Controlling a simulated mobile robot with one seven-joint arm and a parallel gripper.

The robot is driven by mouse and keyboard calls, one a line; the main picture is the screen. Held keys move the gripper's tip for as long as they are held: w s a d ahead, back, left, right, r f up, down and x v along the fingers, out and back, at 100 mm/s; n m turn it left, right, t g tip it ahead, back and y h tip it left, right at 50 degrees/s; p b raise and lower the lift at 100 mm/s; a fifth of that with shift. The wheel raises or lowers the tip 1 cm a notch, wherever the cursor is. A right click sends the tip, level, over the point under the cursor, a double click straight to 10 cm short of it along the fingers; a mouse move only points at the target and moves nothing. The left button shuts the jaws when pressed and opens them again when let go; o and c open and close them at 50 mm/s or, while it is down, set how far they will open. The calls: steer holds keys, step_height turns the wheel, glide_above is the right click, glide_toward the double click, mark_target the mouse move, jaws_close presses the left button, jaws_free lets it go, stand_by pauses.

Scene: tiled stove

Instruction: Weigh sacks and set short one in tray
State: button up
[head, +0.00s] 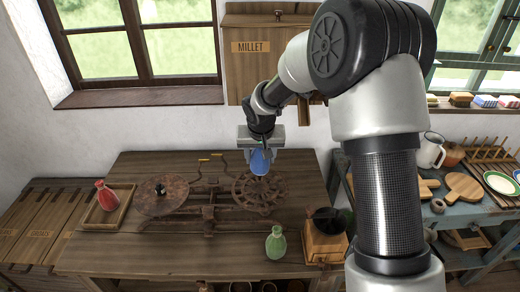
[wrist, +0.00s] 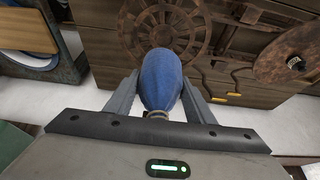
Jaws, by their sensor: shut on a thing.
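My gripper (head: 261,143) is shut on a blue sack (head: 259,162). The sack hangs upright over the spoked right pan (head: 270,202) of a rusty balance scale (head: 208,212), seemingly clear of it. In the wrist view the blue sack (wrist: 161,80) sits between both fingers, with the spoked pan (wrist: 188,50) beyond it. The scale's left pan (head: 150,204) is a solid plate with a small dark weight (head: 160,189) on it. A red sack (head: 106,196) lies in the wooden tray (head: 93,216) at the left. A green sack (head: 276,243) stands on the table, front right.
A coffee grinder (head: 325,240) stands at the table's right front corner. A millet bin (head: 265,75) hangs on the back wall. A blue side table (head: 450,222) with dishes and boards is at the right. The table's left front (head: 110,255) is clear.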

mark_target(260, 173)
steer(key=shift+s+f+b, duration=0.1)
steer(key=shift+f+b, duration=0.5)
steer(key=shift+f, duration=0.45)
steer(key=shift+f+b, duration=1.25)
steer(key=shift+f, duration=1.05)
steer(key=shift+f+b, duration=0.65)
steer(key=o, duration=1.3)
steer(key=v, duration=1.7)
steer(key=s+d+r+p, duration=0.3)
steer(key=s+d+r, duration=0.65)
steer(key=s, duration=0.35)
steer(key=shift+t, duration=0.6)
steer(key=s+d, duration=0.1)
steer(key=s, duration=0.3)
steer(key=s+d+r+p, duration=0.1)
steer(key=s, duration=0.4)
steer(key=s+r, duration=0.1)
steer(key=s, duration=0.4)
steer(key=shift+s+d, duration=0.2)
steer(key=shift+d, duration=0.2)
